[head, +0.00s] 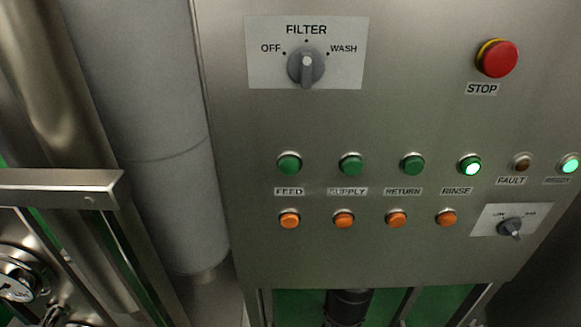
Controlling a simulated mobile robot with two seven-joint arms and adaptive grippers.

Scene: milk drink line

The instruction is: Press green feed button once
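The green feed button (289,163) sits at the left end of the row of green buttons on a steel control panel (390,120). It is dark green and unlit, with the label FEED (288,191) below it. An orange button (289,220) sits below that label. Neither of my grippers shows in the head view, and nothing covers the feed button.
Green supply (351,165) and return (412,164) buttons are unlit; the rinse button (470,167) is lit. A red stop button (497,58) and a filter knob (306,66) are above. A steel bar (60,188) and large grey pipe (150,130) stand left.

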